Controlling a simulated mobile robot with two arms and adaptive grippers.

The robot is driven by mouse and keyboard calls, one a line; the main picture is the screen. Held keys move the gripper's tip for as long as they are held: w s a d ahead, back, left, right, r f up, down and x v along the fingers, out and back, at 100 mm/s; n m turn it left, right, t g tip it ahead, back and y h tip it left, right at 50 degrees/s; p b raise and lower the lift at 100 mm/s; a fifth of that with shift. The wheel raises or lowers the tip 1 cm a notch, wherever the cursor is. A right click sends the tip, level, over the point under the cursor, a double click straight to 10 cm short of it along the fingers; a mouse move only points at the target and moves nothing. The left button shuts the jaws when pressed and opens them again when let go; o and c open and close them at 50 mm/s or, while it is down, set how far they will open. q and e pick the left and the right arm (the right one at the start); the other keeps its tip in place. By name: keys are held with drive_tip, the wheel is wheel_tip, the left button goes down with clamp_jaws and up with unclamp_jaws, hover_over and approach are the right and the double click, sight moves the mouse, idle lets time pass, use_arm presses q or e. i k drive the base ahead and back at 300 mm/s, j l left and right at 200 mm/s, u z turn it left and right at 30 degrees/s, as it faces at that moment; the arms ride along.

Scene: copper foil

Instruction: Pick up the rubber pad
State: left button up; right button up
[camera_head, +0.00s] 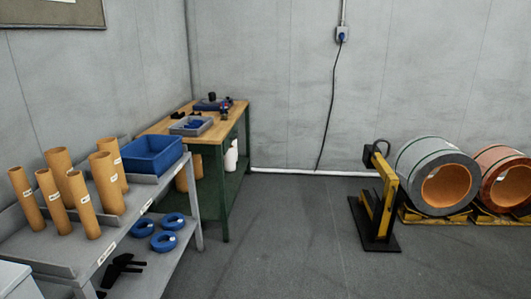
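I cannot make out a rubber pad for certain in the head view. Dark items (122,269) lie on the lower level of the grey shelf rack (118,252) at the left; their kind is unclear. Small dark items and a grey tray (191,126) are on the wooden-topped workbench (160,127) at the back, too small to identify. Neither of my grippers is in view.
Several brown cardboard tubes (107,183) and a blue bin (152,154) stand on the rack, with blue rings (163,242) below. A yellow-and-black stand (385,200) and large coils (437,176) are at the right. The middle floor is clear.

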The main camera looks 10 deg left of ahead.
sight(175, 115)
drive_tip(key=i, duration=1.25)
drive_tip(key=i+z, duration=0.1)
drive_tip(key=i, duration=1.2)
drive_tip(key=i+j, duration=0.15)
drive_tip(key=i, duration=1.1)
drive_tip(key=i+u, duration=0.1)
drive_tip(key=i, duration=0.75)
drive_tip(key=i+l, duration=0.2)
drive_tip(key=i, duration=0.65)
drive_tip(key=i+u, duration=0.2)
drive_tip(key=u, duration=0.2)
drive_tip(key=i+u, duration=0.2)
drive_tip(key=u, duration=0.2)
drive_tip(key=i+u, duration=0.2)
drive_tip(key=u, duration=0.25)
drive_tip(key=i+l+u, duration=0.2)
drive_tip(key=u, duration=0.2)
